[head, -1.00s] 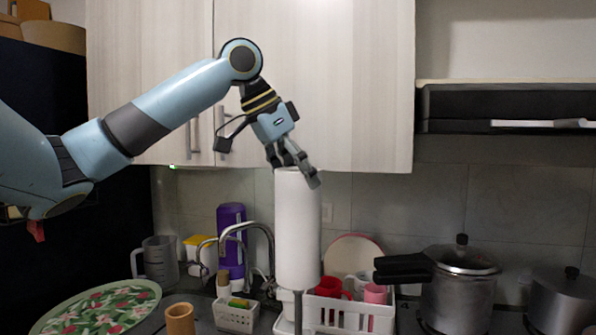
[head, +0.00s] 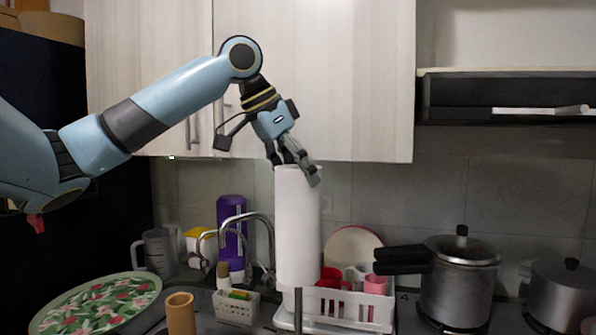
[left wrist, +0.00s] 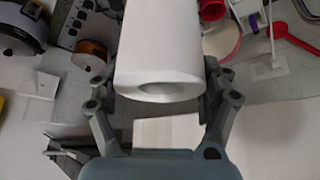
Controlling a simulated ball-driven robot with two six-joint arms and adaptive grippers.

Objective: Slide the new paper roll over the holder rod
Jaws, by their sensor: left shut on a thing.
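The white paper roll (head: 298,228) hangs upright in the middle of the head view. My left gripper (head: 295,170) comes down on it from above and is shut on its top end. In the left wrist view, the fingers (left wrist: 160,76) grip the roll (left wrist: 158,45) from both sides. Its near end shows an open core, and no rod tip can be made out in it. The grey holder rod (head: 298,312) shows straight below the roll's lower end. Whether the rod's top is inside the roll is hidden. My right gripper is not in view.
A white dish rack (head: 385,322) with red and pink cups (head: 375,284) stands behind the rod. A tap (head: 272,240) and purple bottle (head: 231,225) are to the left. A pressure cooker (head: 459,285) is to the right. Cupboards (head: 330,80) fill the space behind my arm.

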